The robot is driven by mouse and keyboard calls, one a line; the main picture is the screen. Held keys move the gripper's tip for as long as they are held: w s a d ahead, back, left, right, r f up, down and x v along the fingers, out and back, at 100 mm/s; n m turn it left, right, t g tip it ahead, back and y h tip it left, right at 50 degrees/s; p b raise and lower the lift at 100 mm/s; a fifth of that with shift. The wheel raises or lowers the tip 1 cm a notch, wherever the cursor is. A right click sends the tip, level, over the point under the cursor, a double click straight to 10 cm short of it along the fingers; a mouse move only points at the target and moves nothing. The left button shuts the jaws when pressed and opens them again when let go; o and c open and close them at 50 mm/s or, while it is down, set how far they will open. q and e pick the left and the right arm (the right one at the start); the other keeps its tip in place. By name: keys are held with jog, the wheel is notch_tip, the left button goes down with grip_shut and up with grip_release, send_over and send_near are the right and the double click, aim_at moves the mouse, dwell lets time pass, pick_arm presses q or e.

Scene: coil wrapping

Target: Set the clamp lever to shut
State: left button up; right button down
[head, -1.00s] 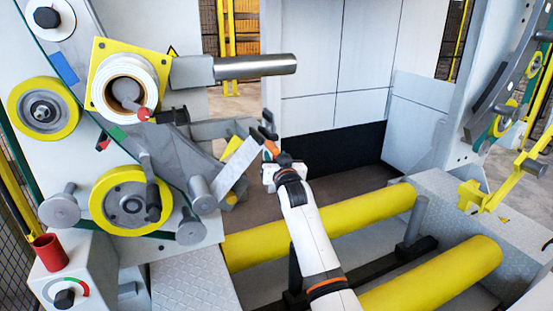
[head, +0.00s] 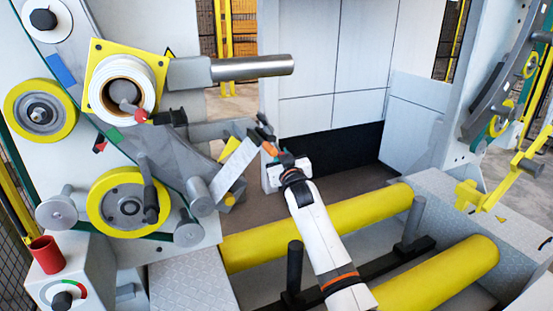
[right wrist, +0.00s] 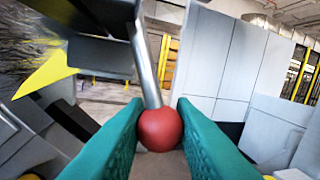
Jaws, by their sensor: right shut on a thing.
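In the head view my right gripper (head: 267,141) is at the end of the white arm, beside a slanted light plate. The knob is mostly hidden there by the fingers. My left gripper is not in view.
A white tape roll (head: 118,90) sits on a yellow plate at the left, with a red-tipped part by its core. A metal bar (head: 250,66) sticks out above my gripper. Yellow rollers (head: 310,228) lie below my arm. Open space lies right of the gripper.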

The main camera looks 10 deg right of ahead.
jog(key=w+d+r+n+t+y+p, duration=0.1)
jog(key=d+r+n+y+p, duration=0.2)
jog(key=r+n, duration=0.5)
jog(key=shift+d+n+y+p, duration=0.45)
jog(key=shift+d+n, duration=0.75)
jog(key=shift+n, duration=2.7)
jog(key=shift+r, duration=0.1)
jog(key=c, duration=1.3)
grip_release()
jog(key=shift+o, duration=0.2)
jog(key=b+v, duration=0.1)
jog(key=v, duration=1.1)
jog(key=shift+a, duration=0.15)
